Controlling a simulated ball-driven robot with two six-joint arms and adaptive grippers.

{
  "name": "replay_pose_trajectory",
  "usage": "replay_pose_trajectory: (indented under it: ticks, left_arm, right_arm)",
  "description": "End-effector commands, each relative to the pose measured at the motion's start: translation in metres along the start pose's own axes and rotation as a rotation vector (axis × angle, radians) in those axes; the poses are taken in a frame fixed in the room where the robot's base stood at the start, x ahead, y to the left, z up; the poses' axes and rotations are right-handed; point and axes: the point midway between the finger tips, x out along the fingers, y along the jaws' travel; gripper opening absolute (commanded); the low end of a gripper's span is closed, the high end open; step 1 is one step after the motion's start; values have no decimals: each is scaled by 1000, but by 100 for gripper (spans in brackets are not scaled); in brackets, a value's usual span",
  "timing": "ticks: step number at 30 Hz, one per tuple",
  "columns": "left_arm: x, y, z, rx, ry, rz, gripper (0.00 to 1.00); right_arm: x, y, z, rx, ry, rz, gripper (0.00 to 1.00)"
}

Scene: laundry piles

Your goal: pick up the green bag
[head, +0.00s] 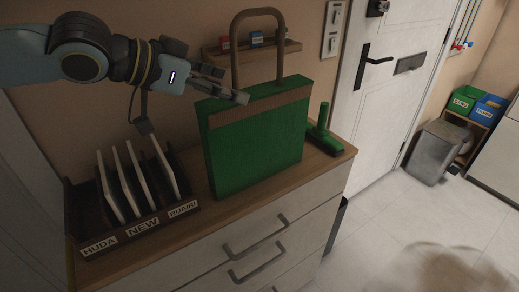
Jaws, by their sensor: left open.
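The green bag (256,148) stands upright on top of a dresser. It has a brown band near its top edge and a tall brown handle (236,50) arching above it. My left gripper (240,90) reaches in from the left. Its fingers are open and lie at the bag's upper edge, near the base of the handle's left side. I cannot tell whether a finger touches the bag or handle. My right gripper is not in view.
A dark letter rack (140,232) with several pale upright panels stands left of the bag on the dresser top (226,203). A green brush-like item (324,132) lies right of it. A small wall shelf (255,52) is behind.

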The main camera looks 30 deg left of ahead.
Motion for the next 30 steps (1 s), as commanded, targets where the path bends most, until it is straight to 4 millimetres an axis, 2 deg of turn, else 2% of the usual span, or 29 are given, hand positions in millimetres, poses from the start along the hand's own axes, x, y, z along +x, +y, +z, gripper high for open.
replay_pose_trajectory:
  ticks: [1, 3, 11, 15, 22, 30]
  left_arm:
    - [9, -1, 3, -6, 7, -2, 77]
    - [14, 0, 2, -3, 6, 0, 77]
    - [23, 1, -2, -1, 4, 7, 77]
    - [37, 0, -6, -5, 8, 10, 77]
    - [62, -3, -10, -4, 4, 8, 77]
    - [71, -3, -9, 2, -1, 9, 77]
  right_arm:
    - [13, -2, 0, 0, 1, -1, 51]
    - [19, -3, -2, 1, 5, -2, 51]
    - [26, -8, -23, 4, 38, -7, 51]
    - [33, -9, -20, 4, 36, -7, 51]
    - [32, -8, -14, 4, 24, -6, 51]
    - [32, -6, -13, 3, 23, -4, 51]
